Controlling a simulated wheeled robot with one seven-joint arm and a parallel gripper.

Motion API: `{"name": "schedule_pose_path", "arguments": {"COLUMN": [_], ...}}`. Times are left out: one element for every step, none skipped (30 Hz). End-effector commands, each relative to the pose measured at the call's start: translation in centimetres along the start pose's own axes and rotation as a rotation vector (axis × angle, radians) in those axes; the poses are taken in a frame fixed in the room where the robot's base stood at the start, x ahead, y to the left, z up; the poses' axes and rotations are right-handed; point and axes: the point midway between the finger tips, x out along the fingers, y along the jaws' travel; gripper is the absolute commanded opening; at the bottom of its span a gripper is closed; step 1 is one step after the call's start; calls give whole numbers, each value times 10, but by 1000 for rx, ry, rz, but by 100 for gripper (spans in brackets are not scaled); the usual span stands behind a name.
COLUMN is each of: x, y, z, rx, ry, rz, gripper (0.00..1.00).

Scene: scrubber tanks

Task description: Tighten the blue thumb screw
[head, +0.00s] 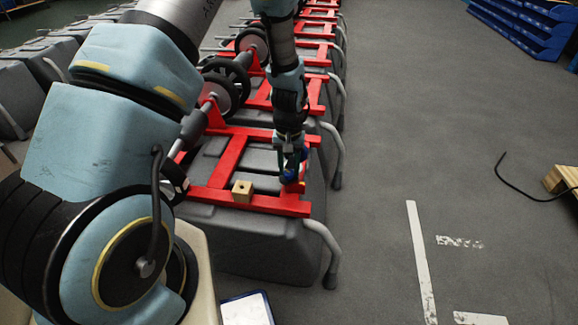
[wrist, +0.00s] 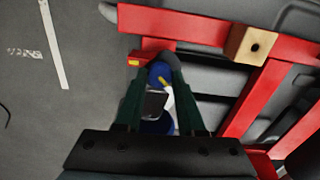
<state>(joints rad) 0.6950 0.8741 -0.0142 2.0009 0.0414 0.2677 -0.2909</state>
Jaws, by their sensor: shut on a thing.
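The blue thumb screw (wrist: 159,73) has a round head with a yellow mark and sits at the edge of the red frame (wrist: 205,28), by a small red tab. My gripper (wrist: 161,80) is shut on it, with one dark green finger on each side. In the head view my gripper (head: 291,175) points down at the near right corner of the red frame (head: 228,160), on a grey tank (head: 262,240). The screw is mostly hidden there behind the fingers. Its threaded part is hidden in both views.
A tan block (head: 242,191) with a hole stands on the frame's near bar, left of my gripper. A grey bent tube (head: 325,243) rises at the tank's right side. More tanks with red frames stretch behind. The grey floor (head: 440,170) to the right is largely clear.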

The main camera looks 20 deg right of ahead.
Motion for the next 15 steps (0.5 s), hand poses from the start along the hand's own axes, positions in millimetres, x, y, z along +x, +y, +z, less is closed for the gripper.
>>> {"name": "schedule_pose_path", "arguments": {"x": [-3, -3, -3, -3, -3, -3, -4, -4, -4, -4, -4, -4, -4, -4, -4], "y": [1, 1, 1, 1, 1, 1, 1, 1, 1, 1, 1, 1, 1, 1, 1], "z": [-1, -1, -1, -1, -1, -1, -1, -1, -1, -1, -1, -2, -2, -2, -2], "rx": [46, 74, 112, 140, 168, 207, 235, 264, 302, 330, 360, 397, 425, 454, 491], "ry": [2, 2, 2, 2, 3, 3, 3, 3, 4, 4, 4, 4, 4, 4, 5], "rz": [2, 2, 2, 2, 2, 1, 2, 2, 2, 2, 2, 2, 2, 1, 1], "gripper": [0, 0, 0, 0, 0, 0, 0, 0, 0, 0, 0, 0, 0, 0, 0]}}
